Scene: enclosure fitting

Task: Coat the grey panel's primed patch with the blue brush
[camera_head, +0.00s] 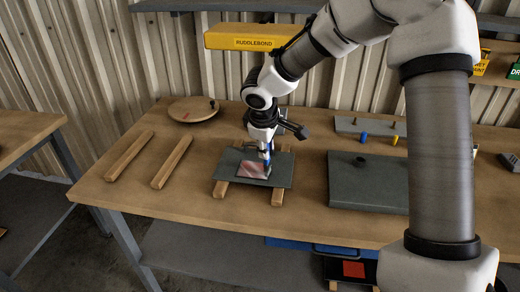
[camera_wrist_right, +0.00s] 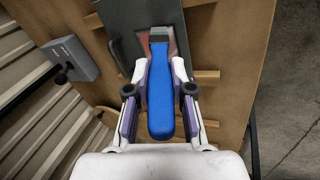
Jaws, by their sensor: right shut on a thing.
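The grey panel (camera_head: 228,166) lies flat across two wooden battens on the bench. Its primed patch (camera_head: 252,169) is reddish with pale areas. My right gripper (camera_head: 265,146) is above the panel, shut on the handle of the blue brush (camera_wrist_right: 160,95). The brush points down, with its tip at the right part of the patch; I cannot tell whether the bristles touch. In the wrist view the brush head covers part of the patch (camera_wrist_right: 174,50), and the grey panel (camera_wrist_right: 120,18) shows around it. My left gripper is out of view.
Two loose battens (camera_head: 172,162) and a round wooden board (camera_head: 188,112) lie to the left. A grey plate (camera_head: 365,185) is to the right, with a pegged grey bar (camera_head: 355,126) behind. A yellow RUDDLEBOND sign (camera_head: 250,42) hangs behind. The bench's front left is clear.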

